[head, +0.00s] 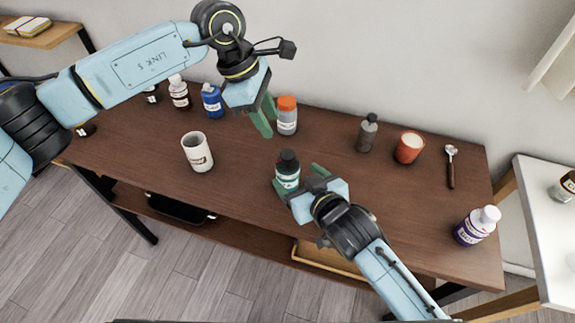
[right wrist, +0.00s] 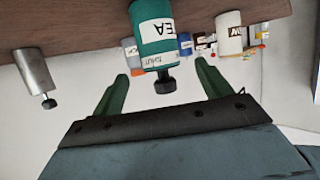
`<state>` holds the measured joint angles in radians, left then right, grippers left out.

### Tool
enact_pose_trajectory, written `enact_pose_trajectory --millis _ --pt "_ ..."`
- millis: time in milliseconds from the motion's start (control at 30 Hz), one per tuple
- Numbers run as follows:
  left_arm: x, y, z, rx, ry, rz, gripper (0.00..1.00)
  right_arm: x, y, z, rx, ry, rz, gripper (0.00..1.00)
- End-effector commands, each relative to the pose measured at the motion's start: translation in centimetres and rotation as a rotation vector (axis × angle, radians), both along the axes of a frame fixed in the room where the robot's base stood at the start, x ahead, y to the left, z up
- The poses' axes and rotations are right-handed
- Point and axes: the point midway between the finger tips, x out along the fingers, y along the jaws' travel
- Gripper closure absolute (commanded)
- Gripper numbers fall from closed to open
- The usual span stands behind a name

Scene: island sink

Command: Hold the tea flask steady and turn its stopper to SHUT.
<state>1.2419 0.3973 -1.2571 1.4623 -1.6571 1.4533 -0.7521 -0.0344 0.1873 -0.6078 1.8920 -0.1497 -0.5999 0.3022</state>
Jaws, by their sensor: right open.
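The tea flask (head: 287,176) is green with a white label and a black stopper (head: 289,156). It stands upright near the middle of the dark table. In the right wrist view, the flask (right wrist: 154,32) appears upside down with "TEA" on it, and its stopper (right wrist: 165,83) hangs below. My right gripper (head: 298,178) is open at the flask, its fingers to either side. In the right wrist view, the right gripper (right wrist: 160,85) shows a gap on both sides of the flask. My left gripper (head: 267,117) is higher, behind and left of the flask; its finger gap is unclear.
An orange-capped bottle (head: 287,115) stands behind the flask, close to my left gripper. A white mug (head: 197,151) and blue bottle (head: 212,101) are left. A grey bottle (head: 367,133), red cup (head: 409,147), spoon (head: 451,167) and white-capped bottle (head: 477,226) are right.

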Motion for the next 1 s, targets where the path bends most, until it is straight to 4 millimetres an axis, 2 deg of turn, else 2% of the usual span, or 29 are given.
enact_pose_trajectory --millis 200,433,633,933,1000 --pt "0.0 0.0 0.0 0.000 0.000 0.000 0.64 3.3 1.7 -1.5 0.002 0.000 0.001 0.23" --pt "0.0 0.0 0.0 0.000 0.000 0.000 0.64 5.7 2.9 -2.6 0.000 0.001 0.000 0.23" --pt "0.0 0.0 0.0 0.000 0.000 0.000 0.64 6.5 3.4 -3.0 0.002 0.001 0.000 0.23" --pt "0.0 0.0 0.0 0.000 0.000 0.000 0.64 6.6 3.4 -3.1 0.002 0.002 0.000 0.23" --pt "0.0 0.0 0.0 0.000 0.000 0.000 0.64 6.6 3.4 -3.1 0.002 0.002 0.000 0.32"
